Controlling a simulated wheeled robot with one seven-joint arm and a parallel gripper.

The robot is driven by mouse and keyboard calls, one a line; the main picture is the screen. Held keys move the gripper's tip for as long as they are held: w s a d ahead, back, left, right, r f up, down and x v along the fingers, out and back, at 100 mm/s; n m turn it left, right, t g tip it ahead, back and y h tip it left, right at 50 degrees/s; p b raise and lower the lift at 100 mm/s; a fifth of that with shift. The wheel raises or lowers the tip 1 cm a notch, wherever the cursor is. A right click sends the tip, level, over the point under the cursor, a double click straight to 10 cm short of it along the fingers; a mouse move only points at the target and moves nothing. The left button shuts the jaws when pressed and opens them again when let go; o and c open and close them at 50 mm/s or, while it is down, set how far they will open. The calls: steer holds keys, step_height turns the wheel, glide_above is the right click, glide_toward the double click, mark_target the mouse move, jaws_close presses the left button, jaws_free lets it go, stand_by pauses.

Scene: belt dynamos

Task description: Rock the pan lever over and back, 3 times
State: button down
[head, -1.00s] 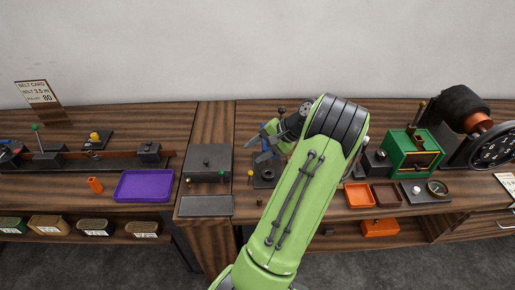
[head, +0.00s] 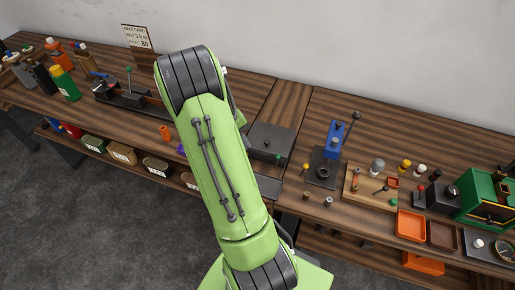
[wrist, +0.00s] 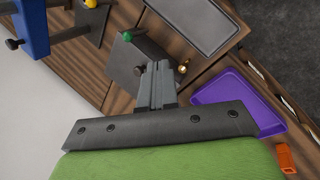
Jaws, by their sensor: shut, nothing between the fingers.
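The pan lever cannot be singled out for certain. A dark grey block (head: 270,142) has a small green knob (head: 278,156) on its front side. In the wrist view the block (wrist: 128,50) shows the green knob (wrist: 126,36) and a dark knob (wrist: 138,70). A blue stand (head: 335,138) to its right carries a rod with a black ball end (head: 357,115). My gripper (wrist: 158,70) is shut and empty, its tips in front of the block in the wrist view; contact cannot be told. My arm hides the gripper in the head view.
A shallow grey tray (wrist: 190,22) lies beside the block, with a purple tray (wrist: 238,105) and an orange cup (wrist: 285,158) beyond. A small tool board (head: 370,187) and an orange tray (head: 410,224) stand to the right. Bottles (head: 64,84) stand far left.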

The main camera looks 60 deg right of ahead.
glide_toward(277, 162)
steer(key=f, duration=0.1)
steer(key=w+a+f, duration=0.1)
steer(key=f, duration=0.1)
steer(key=w+f, duration=0.1)
steer(key=f, duration=0.1)
steer(key=shift+w+a, duration=0.1)
steer(key=shift+a, duration=0.3)
steer(key=shift+s+d+r+p, duration=0.2)
steer(key=shift+s+d+p, duration=0.05)
steer(key=shift+s+d, duration=0.45)
steer(key=shift+s+d+r+p, duration=0.15)
steer(key=shift+s+d+p, duration=0.05)
steer(key=shift+s+d, duration=0.5)
steer(key=s+t+b, duration=0.3)
steer(key=shift+s+d+r+y, duration=0.1)
steer(key=shift+s+d+y, duration=0.1)
steer(key=shift+s+y, duration=0.1)
